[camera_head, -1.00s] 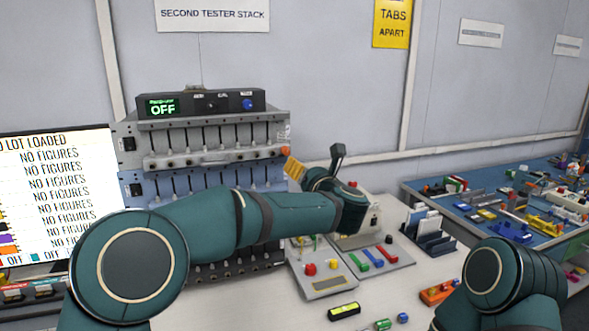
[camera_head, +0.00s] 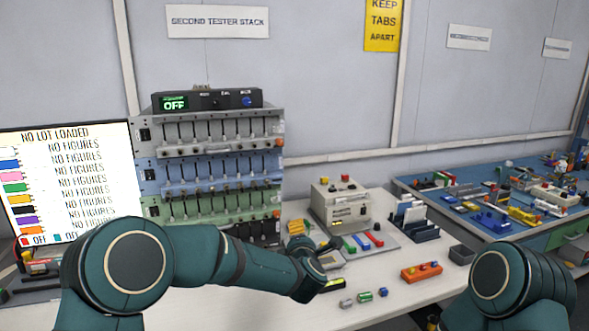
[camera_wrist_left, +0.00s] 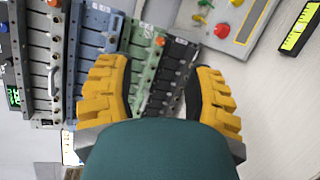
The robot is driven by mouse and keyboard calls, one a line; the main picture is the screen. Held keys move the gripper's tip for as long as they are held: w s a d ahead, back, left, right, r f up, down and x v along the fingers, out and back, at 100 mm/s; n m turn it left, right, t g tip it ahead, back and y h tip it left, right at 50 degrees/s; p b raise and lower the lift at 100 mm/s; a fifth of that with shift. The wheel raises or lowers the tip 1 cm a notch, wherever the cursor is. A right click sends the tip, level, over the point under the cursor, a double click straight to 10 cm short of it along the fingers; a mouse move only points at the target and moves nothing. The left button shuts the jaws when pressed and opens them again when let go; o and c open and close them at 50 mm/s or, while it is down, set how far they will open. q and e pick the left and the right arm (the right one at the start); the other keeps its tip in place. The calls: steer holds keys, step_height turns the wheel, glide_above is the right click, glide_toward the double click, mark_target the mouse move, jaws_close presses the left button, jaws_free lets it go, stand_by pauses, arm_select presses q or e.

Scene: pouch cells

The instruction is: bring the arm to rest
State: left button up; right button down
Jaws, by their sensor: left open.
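My left arm reaches in from the left of the head view, bent at the elbow. Its gripper (camera_head: 303,243) is over the bench in front of the tester stack (camera_head: 208,150), partly hidden by my wrist. In the left wrist view the two yellow-padded fingers of this gripper (camera_wrist_left: 158,72) are spread apart with nothing between them. The tester stack's slotted modules (camera_wrist_left: 92,60) lie beyond the fingers. Only a rounded teal part of my right arm shows at the lower right of the head view; its gripper is out of view.
A yellow-and-black item (camera_head: 333,285) and a green cylinder (camera_head: 365,296) lie near my left wrist. A beige box (camera_head: 338,207), card rack (camera_head: 414,222) and orange block (camera_head: 421,272) stand farther right. A screen (camera_head: 70,180) stands left; a cluttered blue bench (camera_head: 480,205) is behind right.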

arm_select(q)
steer(key=s+a+f+m+g+h, duration=0.1)
steer(key=s+a+f+m+g, duration=0.1)
steer(key=s+f+m, duration=0.35)
steer(key=s+a+f+m+g+h, duration=0.1)
steer(key=s+a+f+m+g, duration=0.1)
steer(key=f, duration=0.6)
steer(key=s+a+f+m+g+h, duration=0.1)
steer(key=s+a+f+m+g, duration=0.2)
steer(key=f, duration=0.4)
steer(key=s+a+f+m+g, duration=0.1)
steer(key=s+f+m+g, duration=0.1)
steer(key=s, duration=0.6)
steer(key=s+a+f+m+g+h, duration=0.1)
steer(key=s+f+m, duration=0.3)
steer(key=s, duration=0.5)
steer(key=s+a+f+m+g, duration=0.2)
steer(key=s+f+m+g, duration=0.1)
steer(key=s+f, duration=0.3)
steer(key=shift+s+a+g, duration=0.2)
steer(key=shift+s+g, duration=0.4)
steer(key=shift+s, duration=0.65)
